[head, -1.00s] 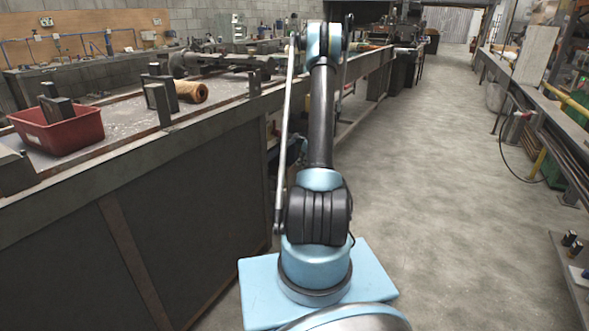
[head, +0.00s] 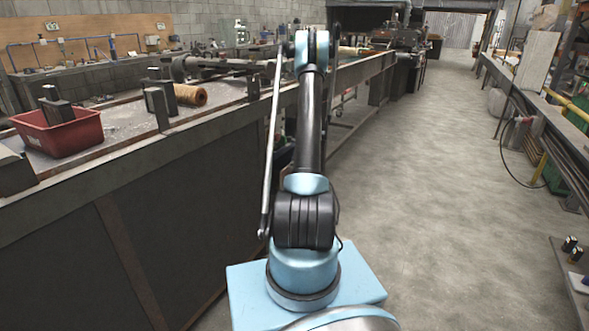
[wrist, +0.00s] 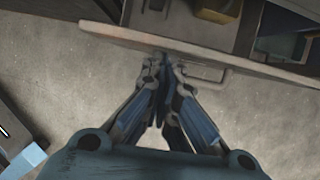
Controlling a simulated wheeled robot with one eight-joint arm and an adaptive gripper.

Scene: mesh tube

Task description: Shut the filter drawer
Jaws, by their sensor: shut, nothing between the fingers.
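In the wrist view a drawer with a pale front edge (wrist: 120,35) crosses the top of the picture, slanting down to the right. I see into it from above, so it stands open at least partly. A thin bar handle (wrist: 205,76) is on its outer face. A yellowish block (wrist: 215,11) and dark items lie inside. My gripper (wrist: 163,62) is shut and empty, its fingertips at the drawer's front beside the handle's left end. I cannot tell if they touch it. In the head view my arm hides the gripper, and I cannot make out the drawer.
A long workbench with dark side panels (head: 190,215) runs along the left. On it are a red bin (head: 60,133) and a brownish roll (head: 190,95). A concrete aisle (head: 430,170) is clear to the right, with a rack and pipes (head: 555,130) beyond.

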